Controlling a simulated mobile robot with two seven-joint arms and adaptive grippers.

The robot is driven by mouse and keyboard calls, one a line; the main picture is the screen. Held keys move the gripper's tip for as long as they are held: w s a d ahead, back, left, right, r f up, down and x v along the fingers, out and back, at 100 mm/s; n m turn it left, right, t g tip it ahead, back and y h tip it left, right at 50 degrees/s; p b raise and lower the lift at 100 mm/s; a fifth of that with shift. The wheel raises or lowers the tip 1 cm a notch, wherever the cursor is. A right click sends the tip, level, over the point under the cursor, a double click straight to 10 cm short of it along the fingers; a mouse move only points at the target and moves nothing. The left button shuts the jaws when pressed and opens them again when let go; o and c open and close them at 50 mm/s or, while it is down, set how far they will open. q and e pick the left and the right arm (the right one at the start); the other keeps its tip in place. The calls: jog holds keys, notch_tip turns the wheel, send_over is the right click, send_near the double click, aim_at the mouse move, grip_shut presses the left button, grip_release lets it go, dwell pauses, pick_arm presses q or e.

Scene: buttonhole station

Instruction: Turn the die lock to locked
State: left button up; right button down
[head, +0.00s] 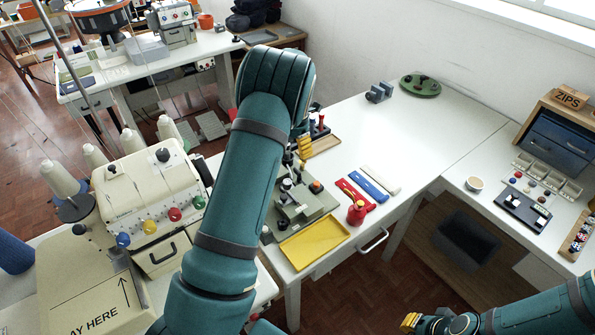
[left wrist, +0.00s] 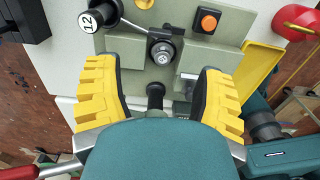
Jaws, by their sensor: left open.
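The grey-green buttonhole station (head: 305,208) stands on the white table, partly hidden by my left arm. A black knob (left wrist: 155,90) shows between my fingers; which part is the die lock I cannot tell. My left gripper (head: 305,148) is open above the station, its yellow fingers (left wrist: 160,95) apart and holding nothing visible. My right gripper (head: 410,321) is low at the right, away from the station.
A yellow tray (head: 314,243) lies in front of the station. A cream sewing machine (head: 150,190) stands left. The table's far right part is mostly clear.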

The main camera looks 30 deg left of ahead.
aim_at(297, 170)
pick_arm(q)
notch_tip(297, 170, down, 10)
jog(key=shift+w+f+b, duration=0.15)
jog(key=shift+b, duration=0.35)
grip_shut()
